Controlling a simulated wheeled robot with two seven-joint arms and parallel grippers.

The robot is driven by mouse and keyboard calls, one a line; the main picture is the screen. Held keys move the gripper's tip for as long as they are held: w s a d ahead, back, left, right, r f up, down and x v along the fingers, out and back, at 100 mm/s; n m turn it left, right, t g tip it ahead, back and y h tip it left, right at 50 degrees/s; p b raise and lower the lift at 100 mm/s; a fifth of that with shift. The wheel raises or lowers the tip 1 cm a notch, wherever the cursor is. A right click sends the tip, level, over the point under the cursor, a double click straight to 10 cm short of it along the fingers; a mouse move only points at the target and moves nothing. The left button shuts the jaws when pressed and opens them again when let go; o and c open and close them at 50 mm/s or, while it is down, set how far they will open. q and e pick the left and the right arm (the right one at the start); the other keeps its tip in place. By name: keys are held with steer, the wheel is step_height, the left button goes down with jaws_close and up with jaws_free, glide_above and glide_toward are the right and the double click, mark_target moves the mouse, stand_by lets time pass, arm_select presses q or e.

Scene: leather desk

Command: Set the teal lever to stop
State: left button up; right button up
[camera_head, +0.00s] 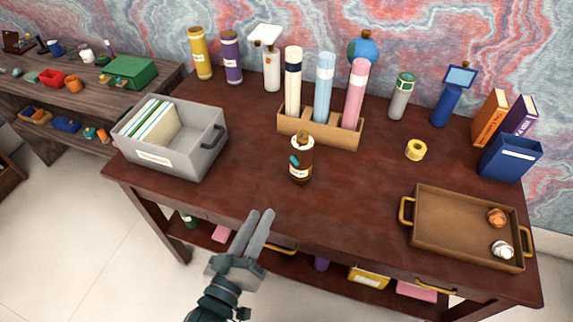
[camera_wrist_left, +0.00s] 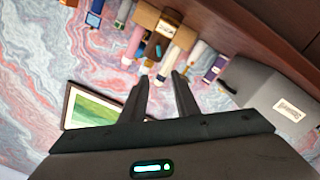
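The teal lever (camera_head: 294,160) sticks out of the left side of a dark brown upright cylinder (camera_head: 303,165) with a pale label and a brown cap, near the middle of the desk. The lever tilts up to the left. My left gripper (camera_head: 260,212) is in front of the desk's near edge, left of and nearer than the cylinder, touching nothing. Its two fingers are apart with nothing between them.
A grey file box (camera_head: 195,160) stands left on the desk (camera_head: 250,185). A wooden holder (camera_head: 335,133) with three tubes stands behind the cylinder. A brown tray (camera_head: 445,240) is at the right, a yellow tape roll (camera_head: 415,149) behind it. The desk just before the cylinder is clear.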

stand_by(0.4)
arm_select(q)
steer(key=p, duration=0.5)
glide_toward(290, 159)
steer(key=x, duration=0.7)
steer(key=shift+w, duration=0.15)
jaws_close()
